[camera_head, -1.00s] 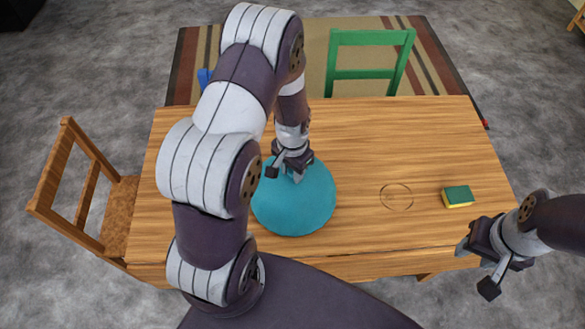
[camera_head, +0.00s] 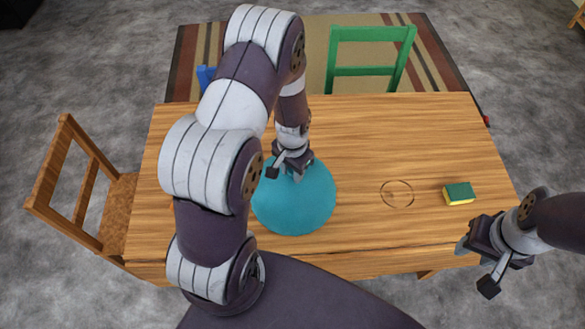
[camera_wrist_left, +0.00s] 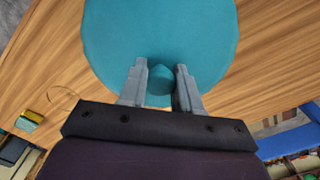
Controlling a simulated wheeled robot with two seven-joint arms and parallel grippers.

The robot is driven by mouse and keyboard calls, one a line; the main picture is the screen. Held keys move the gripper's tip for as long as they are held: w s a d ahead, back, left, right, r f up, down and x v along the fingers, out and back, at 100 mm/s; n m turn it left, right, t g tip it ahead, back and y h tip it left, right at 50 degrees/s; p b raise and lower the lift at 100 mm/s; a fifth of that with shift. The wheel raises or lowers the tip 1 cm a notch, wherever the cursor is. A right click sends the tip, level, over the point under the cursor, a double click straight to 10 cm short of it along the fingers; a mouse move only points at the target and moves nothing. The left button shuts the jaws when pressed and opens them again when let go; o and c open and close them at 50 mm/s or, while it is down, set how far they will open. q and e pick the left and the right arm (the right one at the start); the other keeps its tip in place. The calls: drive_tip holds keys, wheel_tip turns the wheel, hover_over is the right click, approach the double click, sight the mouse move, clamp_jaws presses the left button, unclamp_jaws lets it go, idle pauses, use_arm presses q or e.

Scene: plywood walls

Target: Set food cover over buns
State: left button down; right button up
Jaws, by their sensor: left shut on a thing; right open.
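The teal dome-shaped food cover (camera_head: 298,208) sits on the wooden table, left of its middle, and also fills the top of the left wrist view (camera_wrist_left: 160,40). My left gripper (camera_head: 290,175) is at the top of the cover. In the left wrist view its fingers (camera_wrist_left: 160,88) are shut on the small teal knob of the cover. No buns show; whether any are beneath the cover is hidden. My right gripper (camera_head: 474,268) is open and empty at the table's front right edge.
A green and yellow sponge (camera_head: 459,194) lies on the right of the wooden table (camera_head: 400,130). A thin ring mark (camera_head: 397,194) is left of it. A green chair (camera_head: 370,55) stands behind and a wooden chair (camera_head: 85,195) at left. The table's back right is clear.

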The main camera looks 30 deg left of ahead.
use_arm(q)
drive_tip(key=c, duration=0.7)
unclamp_jaws()
wheel_tip(320, 180, up, 13)
drive_tip(key=shift+f+b, duration=0.2)
drive_tip(key=shift+b, duration=0.2)
